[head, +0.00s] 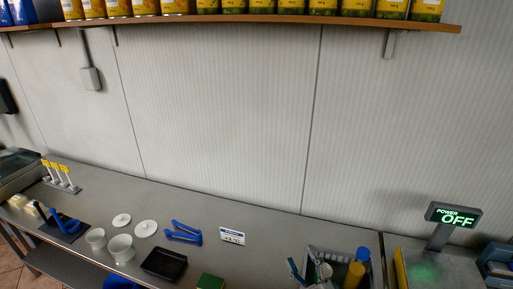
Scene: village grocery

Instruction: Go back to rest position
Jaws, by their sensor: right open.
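My left gripper is not in view. My right gripper is hard to make out. No fingers stand out clearly against the counter, and nothing is seen held. A dark and blue shape is cut off at the lower right edge, and I cannot tell whether any of it is mine. The long grey counter (270,222) runs along the wall below, and no arm shows clearly over it.
A wooden shelf (250,18) with tins hangs above.

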